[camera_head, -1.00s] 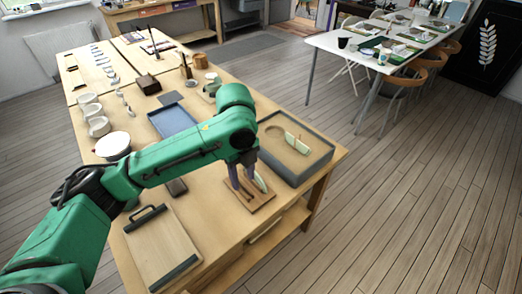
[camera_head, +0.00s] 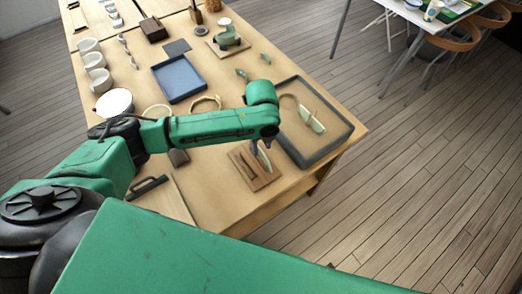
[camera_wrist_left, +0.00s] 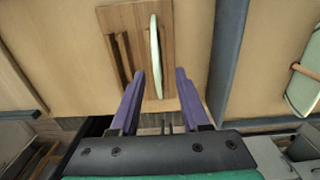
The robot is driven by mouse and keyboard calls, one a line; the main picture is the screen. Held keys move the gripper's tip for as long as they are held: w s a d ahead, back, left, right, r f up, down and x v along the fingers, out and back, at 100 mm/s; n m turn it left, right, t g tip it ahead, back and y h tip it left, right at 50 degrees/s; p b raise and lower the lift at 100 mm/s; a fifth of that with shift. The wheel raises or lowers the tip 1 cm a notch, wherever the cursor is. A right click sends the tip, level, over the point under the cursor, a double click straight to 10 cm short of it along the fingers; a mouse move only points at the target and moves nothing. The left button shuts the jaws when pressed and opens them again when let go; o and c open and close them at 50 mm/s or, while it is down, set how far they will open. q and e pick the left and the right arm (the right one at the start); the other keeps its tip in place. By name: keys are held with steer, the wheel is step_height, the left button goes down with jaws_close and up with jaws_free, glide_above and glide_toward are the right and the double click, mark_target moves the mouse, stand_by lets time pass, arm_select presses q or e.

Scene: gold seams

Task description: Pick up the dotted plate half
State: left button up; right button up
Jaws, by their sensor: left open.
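A pale green plate half (camera_head: 264,159) stands on edge in a slotted wooden rack (camera_head: 246,172) on the table. In the left wrist view the plate half (camera_wrist_left: 154,57) shows edge-on as a thin upright strip, and the rack (camera_wrist_left: 113,18) has empty slots to its left. No dots can be made out on it. My left gripper (camera_head: 261,147) is open and empty. Its purple fingers in the wrist view (camera_wrist_left: 158,82) point at the rack, with the near end of the plate half showing between their tips. No contact is visible. My right gripper is out of view.
A grey-rimmed tray (camera_head: 340,151) right of the rack holds another pale green piece (camera_head: 312,120). A blue tray (camera_head: 178,78), white cups (camera_head: 94,61) and a green piece on a stand (camera_head: 227,38) sit farther back. A board with a black handle (camera_head: 148,186) lies left of the rack.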

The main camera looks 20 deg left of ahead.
arm_select(q)
steer(key=shift+s+f, duration=0.15)
steer(key=shift+f, duration=0.55)
steer(key=shift+s+f, duration=0.1)
steer(key=shift+f, duration=0.15)
jaws_close()
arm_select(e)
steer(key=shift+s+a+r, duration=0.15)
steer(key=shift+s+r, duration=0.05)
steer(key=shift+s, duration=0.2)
